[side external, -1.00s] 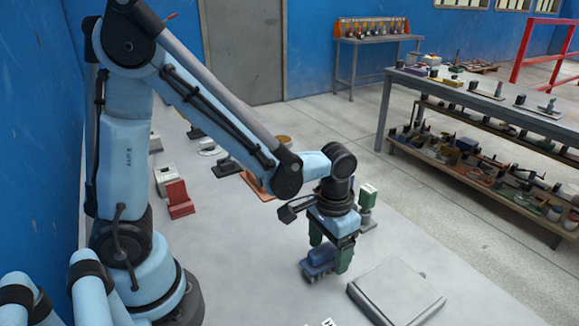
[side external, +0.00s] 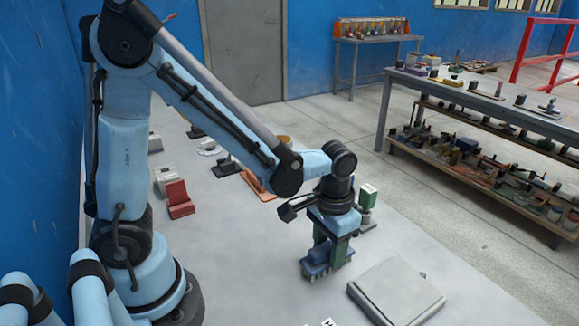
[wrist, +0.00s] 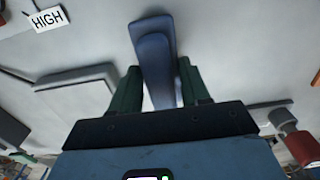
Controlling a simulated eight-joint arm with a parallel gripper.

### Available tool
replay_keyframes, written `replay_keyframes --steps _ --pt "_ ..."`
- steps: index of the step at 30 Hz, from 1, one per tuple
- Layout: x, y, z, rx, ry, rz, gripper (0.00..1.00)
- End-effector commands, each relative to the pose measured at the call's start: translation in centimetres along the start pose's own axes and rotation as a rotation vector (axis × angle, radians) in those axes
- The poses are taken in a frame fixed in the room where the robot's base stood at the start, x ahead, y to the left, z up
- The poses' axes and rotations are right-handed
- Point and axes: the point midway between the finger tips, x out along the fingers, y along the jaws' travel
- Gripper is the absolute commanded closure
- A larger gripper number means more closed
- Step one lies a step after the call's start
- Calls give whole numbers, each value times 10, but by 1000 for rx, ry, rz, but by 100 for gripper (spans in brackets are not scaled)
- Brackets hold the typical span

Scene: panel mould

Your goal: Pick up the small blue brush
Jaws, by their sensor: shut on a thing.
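The small blue brush (side external: 318,262) is at the lower middle of the side external view, on or just above the pale work surface; I cannot tell whether it touches. My gripper (side external: 329,252) points down over it, with its green fingers on either side of the brush. In the wrist view the blue brush (wrist: 157,62) runs lengthwise between the two green fingers of my gripper (wrist: 158,85), which are shut on it. Part of the brush is hidden by the fingers and the palm.
A flat grey panel (side external: 396,292) lies close to the right of the gripper. A green-topped item (side external: 367,196) stands just behind. A red block (side external: 179,198) sits farther left. Open surface lies left of the brush.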

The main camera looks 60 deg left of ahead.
Motion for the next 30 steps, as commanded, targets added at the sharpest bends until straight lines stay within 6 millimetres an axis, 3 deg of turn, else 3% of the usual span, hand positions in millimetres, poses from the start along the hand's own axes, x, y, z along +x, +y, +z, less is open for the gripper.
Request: replay_keyframes --steps 5,10,21,30 --pt "-13 0 0 0 0 0 91" --pt "-40 0 1 0 0 0 91" --pt "-86 61 54 8 0 0 91" --pt "-105 85 75 2 0 0 91"
